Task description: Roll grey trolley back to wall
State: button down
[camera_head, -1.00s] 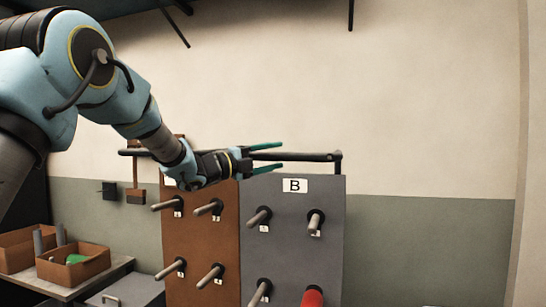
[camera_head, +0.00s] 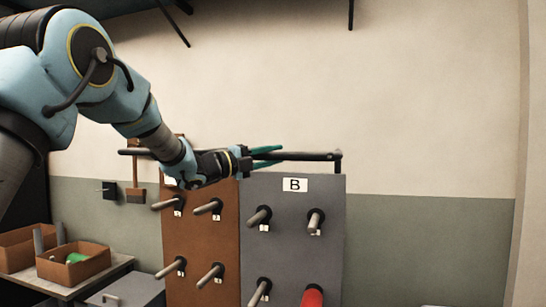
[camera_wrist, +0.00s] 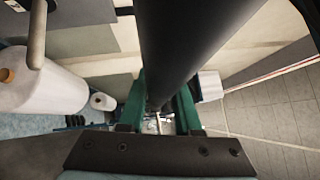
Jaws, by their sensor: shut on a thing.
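The grey trolley (camera_head: 292,235) is an upright grey panel marked B, with several pegs on its face. Its dark handle bar (camera_head: 310,156) runs along the top, with a bracket at the right end. In the wrist view the fingers (camera_wrist: 160,110) lie on both sides of the thick dark bar (camera_wrist: 190,40). A red spool (camera_head: 312,298) sits on a lower peg. The trolley's base is out of the head view.
A brown panel (camera_head: 200,240) with pegs stands directly left of the grey one. Brown bins (camera_head: 75,266) rest on a table at lower left. The wall (camera_head: 430,240) right of the trolley looks clear. A large white roll (camera_wrist: 45,85) shows in the wrist view.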

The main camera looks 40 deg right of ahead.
jog(key=shift+w+f, duration=0.1)
jog(key=shift+f, duration=0.2)
dwell(0.4)
jog(key=w+d+b, duration=0.2)
jog(key=w+d, duration=0.1)
jog(key=d, duration=0.2)
jog(key=shift+w+d, duration=0.2)
jog(key=c, duration=0.6)
grip_release()
jog(key=shift+r, duration=0.15)
jog(key=b+v, duration=0.4)
jog(key=v, duration=0.7)
jog(key=shift+b, duration=0.3)
